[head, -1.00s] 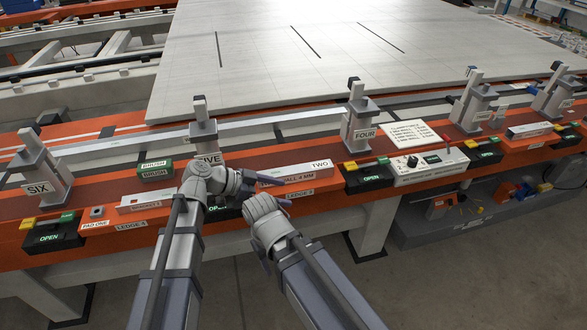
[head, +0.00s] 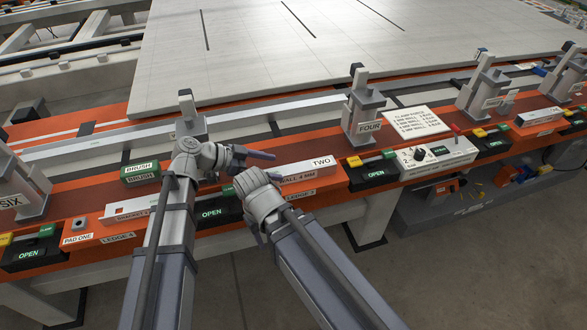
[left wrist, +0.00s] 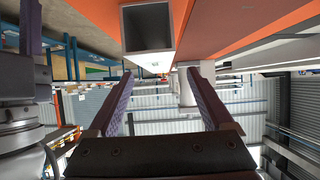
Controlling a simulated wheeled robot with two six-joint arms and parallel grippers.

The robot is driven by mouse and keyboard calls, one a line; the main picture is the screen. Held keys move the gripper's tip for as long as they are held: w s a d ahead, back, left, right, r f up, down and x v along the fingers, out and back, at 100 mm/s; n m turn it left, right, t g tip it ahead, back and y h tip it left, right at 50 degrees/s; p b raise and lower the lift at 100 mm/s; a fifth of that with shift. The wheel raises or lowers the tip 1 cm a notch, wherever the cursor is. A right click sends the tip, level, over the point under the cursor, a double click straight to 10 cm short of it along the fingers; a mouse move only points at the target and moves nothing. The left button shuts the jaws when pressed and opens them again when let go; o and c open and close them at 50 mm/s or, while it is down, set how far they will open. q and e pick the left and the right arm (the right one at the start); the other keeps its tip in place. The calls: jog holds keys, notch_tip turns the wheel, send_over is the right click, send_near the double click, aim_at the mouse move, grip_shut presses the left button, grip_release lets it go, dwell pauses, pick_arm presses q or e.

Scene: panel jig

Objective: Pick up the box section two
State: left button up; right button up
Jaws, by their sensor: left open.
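The box section two (head: 308,173) is a pale bar with a "TWO" label, lying on the orange ledge in the head view. Its left end is partly hidden by my arms. In the left wrist view a square hollow bar end (left wrist: 147,28) shows at the top centre, likely this box section. My left gripper (head: 272,165) is near the bar's left end. In the left wrist view its jaws (left wrist: 160,72) are wide apart and empty, with the bar end beyond and above them in the picture. My right wrist (head: 255,190) is just below; its fingers cannot be made out.
Clamp four (head: 364,110) stands behind the bar's right side. A grey control box (head: 437,156) and a black "OPEN" switch (head: 372,172) are to the right. A large pale panel (head: 290,45) lies behind.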

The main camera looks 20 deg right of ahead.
aim_at(292, 169)
pick_arm(q)
jog(key=shift+b+x, duration=0.55)
jog(key=shift+x, duration=0.45)
jog(key=shift+d+r+b+x, duration=0.15)
jog(key=shift+b+x, duration=0.35)
jog(key=shift+x, duration=0.95)
jog(key=shift+d+r+b+x, duration=0.15)
jog(key=shift+b+x, duration=0.35)
jog(key=shift+x, duration=1)
jog(key=shift+s+a+r, duration=0.1)
jog(key=shift+s+a, duration=0.05)
jog(key=shift+c, duration=0.2)
grip_shut()
